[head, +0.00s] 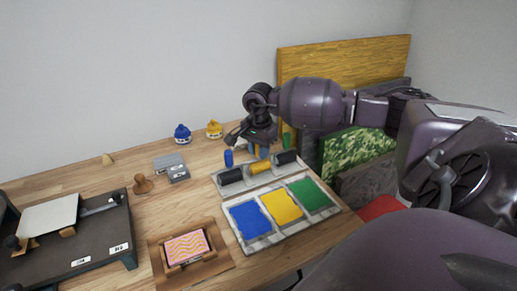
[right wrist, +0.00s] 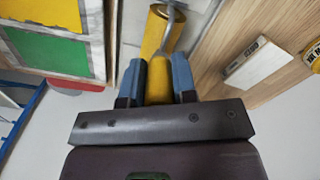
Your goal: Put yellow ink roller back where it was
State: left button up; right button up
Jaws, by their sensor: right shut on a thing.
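The yellow ink roller (head: 261,167) is at the middle of the pale rack (head: 243,184), between two dark rollers. My right gripper (head: 257,151) is above it, shut on its yellow handle. In the right wrist view the yellow handle (right wrist: 158,82) is between the blue fingertips, with the yellow roller and its metal frame beyond them. Whether the roller rests on the rack or hovers just over it, I cannot tell. My left gripper is not in view.
A blue-handled roller (head: 230,175) and a green-handled one (head: 286,157) flank the yellow roller closely. The ink slab (head: 276,225) with blue, yellow and green patches lies in front. Ink bottles (head: 182,133) stand behind. A carved block (head: 188,248) sits front left.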

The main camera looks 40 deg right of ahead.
jog(key=o, duration=0.4)
jog(key=shift+f, duration=0.1)
jog(key=shift+c, duration=0.2)
jog(key=o, duration=0.5)
jog(key=shift+c, duration=0.2)
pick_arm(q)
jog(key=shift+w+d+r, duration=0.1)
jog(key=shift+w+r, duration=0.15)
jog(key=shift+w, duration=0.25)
pick_arm(e)
jog(key=shift+r+p, duration=0.3)
jog(key=shift+r, duration=0.2)
notch_tip(320, 180, up, 11)
jog(key=shift+r, duration=0.5)
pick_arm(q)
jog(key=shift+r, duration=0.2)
